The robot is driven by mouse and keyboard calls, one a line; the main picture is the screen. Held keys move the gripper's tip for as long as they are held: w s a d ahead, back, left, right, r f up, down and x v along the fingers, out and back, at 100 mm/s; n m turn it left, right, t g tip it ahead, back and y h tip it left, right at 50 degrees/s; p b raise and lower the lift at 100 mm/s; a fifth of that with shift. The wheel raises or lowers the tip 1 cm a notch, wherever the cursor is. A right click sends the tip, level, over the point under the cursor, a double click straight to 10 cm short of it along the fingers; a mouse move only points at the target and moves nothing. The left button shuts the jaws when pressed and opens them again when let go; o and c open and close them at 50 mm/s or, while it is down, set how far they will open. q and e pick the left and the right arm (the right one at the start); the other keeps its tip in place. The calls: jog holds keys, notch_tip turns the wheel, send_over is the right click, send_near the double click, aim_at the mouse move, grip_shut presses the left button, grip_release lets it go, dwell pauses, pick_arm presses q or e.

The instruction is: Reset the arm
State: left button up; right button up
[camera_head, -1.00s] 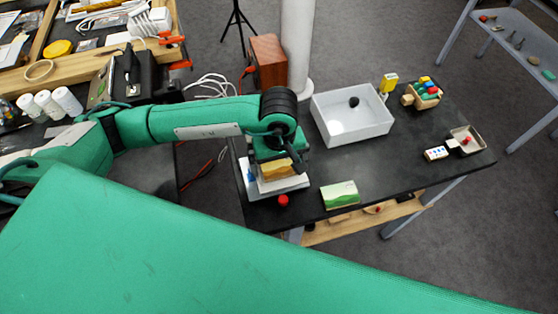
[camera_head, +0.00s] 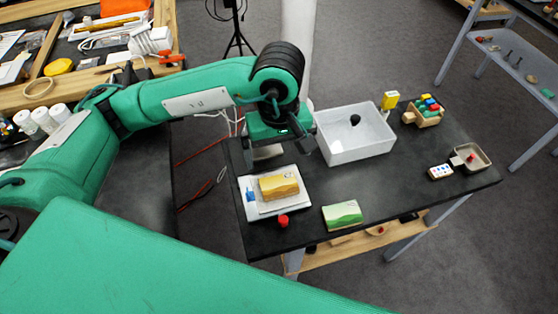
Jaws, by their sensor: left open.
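My left arm reaches in from the left over the black table (camera_head: 290,230). My left gripper (camera_head: 280,160) points down above the table's back left part, just behind a yellow painted block (camera_head: 279,185). The gripper is open and apart from the block; the space between its fingers is partly hidden. The yellow block lies on a white tray (camera_head: 250,212) near the table's left edge. My right gripper does not show.
A red cap (camera_head: 283,220) is at the tray's front edge. A green painted block (camera_head: 342,215) lies to its right. A white bin (camera_head: 362,147) with a dark object stands behind. A toy cart (camera_head: 424,112) and a small tray (camera_head: 472,158) are on the right. The middle right is clear.

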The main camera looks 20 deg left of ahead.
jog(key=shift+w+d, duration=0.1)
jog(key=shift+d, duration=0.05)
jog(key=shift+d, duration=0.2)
